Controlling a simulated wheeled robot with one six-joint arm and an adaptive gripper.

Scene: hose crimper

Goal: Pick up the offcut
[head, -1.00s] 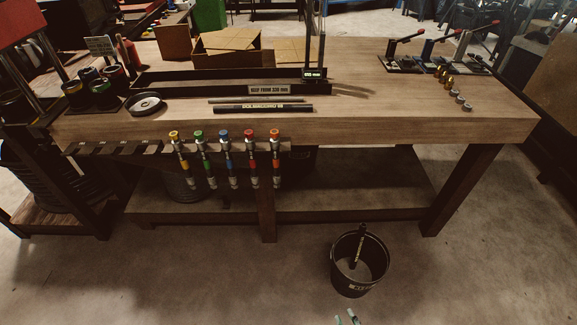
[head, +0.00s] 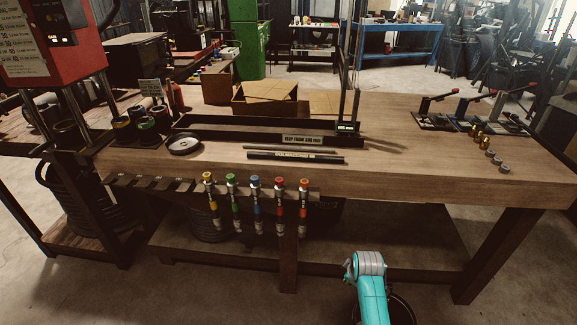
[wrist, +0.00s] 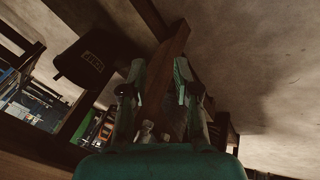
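A black hose length with pale print (head: 295,156) lies on the bench top near its front edge, in front of the long dark tray. A thinner dark length (head: 285,148) lies just behind it. I cannot tell for sure which piece is the offcut. A black bucket (head: 402,309) on the floor is mostly hidden behind my arm in the head view, and its inside does not show. The bucket also shows at the upper left of the wrist view (wrist: 88,62). My gripper (wrist: 159,68) has its fingers apart with nothing held between them, away from the bench-top pieces.
The bench (head: 420,170) carries a labelled tray (head: 225,140) with an upright gauge, a round dish (head: 184,143), clamps (head: 470,115) and small fittings (head: 485,145) at right. Coloured tools (head: 255,200) hang along the front edge. The bench top right of centre is clear.

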